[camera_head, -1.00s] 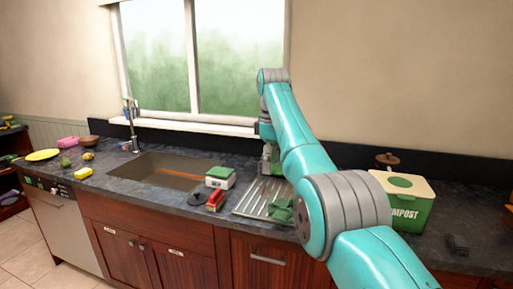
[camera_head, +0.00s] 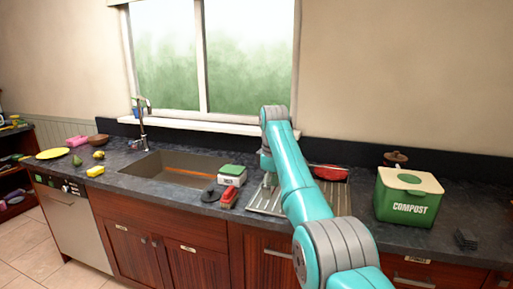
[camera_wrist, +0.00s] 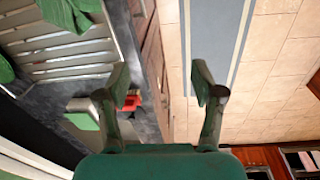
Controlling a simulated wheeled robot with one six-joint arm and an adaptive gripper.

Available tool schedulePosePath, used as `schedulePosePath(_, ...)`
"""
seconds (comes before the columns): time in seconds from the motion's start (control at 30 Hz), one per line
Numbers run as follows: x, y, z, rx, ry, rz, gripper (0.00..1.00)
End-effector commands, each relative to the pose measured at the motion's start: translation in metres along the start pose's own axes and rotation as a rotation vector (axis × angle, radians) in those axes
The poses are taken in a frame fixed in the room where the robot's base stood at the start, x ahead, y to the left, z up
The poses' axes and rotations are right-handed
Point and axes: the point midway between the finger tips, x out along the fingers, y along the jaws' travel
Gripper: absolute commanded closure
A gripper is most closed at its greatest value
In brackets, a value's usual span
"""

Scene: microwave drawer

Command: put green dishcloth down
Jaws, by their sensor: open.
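A green dishcloth (camera_wrist: 70,12) lies at the top left of the wrist view, on the slatted metal drying rack (camera_wrist: 75,55). Another piece of green (camera_wrist: 5,65) shows at the left edge; I cannot tell if it is the same cloth. My gripper (camera_wrist: 160,85) is open, with nothing between its fingers, and is apart from the cloth, off to its right in the wrist view. In the head view the rack (camera_head: 258,203) shows beside my arm, which hides the cloth there.
The counter holds a green compost bin (camera_head: 408,205) at right, a red item (camera_head: 329,172) at the rack's back, a green-and-white box (camera_head: 232,173) and a red brush-like item (camera_head: 229,196). The sink (camera_head: 170,170) is left. Tiled floor (camera_wrist: 265,75) lies in front.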

Motion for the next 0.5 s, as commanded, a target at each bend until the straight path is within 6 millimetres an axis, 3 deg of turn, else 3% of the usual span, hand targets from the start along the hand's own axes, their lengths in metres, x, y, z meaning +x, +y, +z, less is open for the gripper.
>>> schedulePosePath(0.27,0.117,0.006,0.01,0.083,0.046,0.066,0.33)
schedulePosePath(0.5,0.228,-0.005,0.029,0.171,0.107,0.143,0.33)
